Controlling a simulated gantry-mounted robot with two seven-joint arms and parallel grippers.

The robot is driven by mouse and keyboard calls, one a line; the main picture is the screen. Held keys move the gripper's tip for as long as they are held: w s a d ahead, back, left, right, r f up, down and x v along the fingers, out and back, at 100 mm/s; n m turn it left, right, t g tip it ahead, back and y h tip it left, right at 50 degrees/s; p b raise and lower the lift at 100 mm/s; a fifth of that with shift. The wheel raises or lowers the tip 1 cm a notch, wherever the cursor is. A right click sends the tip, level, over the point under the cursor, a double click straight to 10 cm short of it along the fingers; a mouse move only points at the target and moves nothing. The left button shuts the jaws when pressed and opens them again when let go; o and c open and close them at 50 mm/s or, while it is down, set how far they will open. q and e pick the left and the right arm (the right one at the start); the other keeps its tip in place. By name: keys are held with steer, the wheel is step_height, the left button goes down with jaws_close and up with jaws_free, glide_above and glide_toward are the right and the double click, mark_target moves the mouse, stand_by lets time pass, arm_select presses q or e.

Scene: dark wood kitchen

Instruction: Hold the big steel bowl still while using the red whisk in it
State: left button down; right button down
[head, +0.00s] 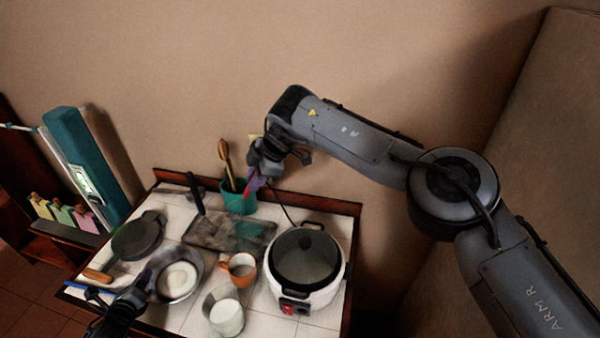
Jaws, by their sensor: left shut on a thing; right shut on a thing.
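The big steel bowl (196,271) stands at the front left of the white-tiled counter, with something pale inside. My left gripper (146,283) is shut at the bowl's left rim, and its fingertips are small and dark here. The red whisk (247,189) is at the back by the teal utensil crock (240,206); only a short red part shows. My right gripper (258,173) is shut on the whisk just above and right of the crock. Whether the whisk's lower end is inside the crock is hard to tell.
A white rice cooker (327,292) stands at the right, with an orange mug (242,274) and a glass of white liquid (226,318) between it and the bowl. A dark tray (215,232) lies before the crock. A dark pan (137,237) lies at the left.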

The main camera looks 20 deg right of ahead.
steer(key=s+a+n+g+y, duration=0.25)
steer(key=a+n, duration=0.35)
steer(key=a, duration=1)
step_height(320, 180, down, 11)
steer(key=shift+s+r+y, duration=0.2)
steer(key=shift+s+y, duration=0.1)
steer(key=shift+y, duration=0.05)
stand_by(0.3)
steer(key=shift+w+a, duration=0.6)
steer(key=shift+a, duration=0.15)
stand_by(1.3)
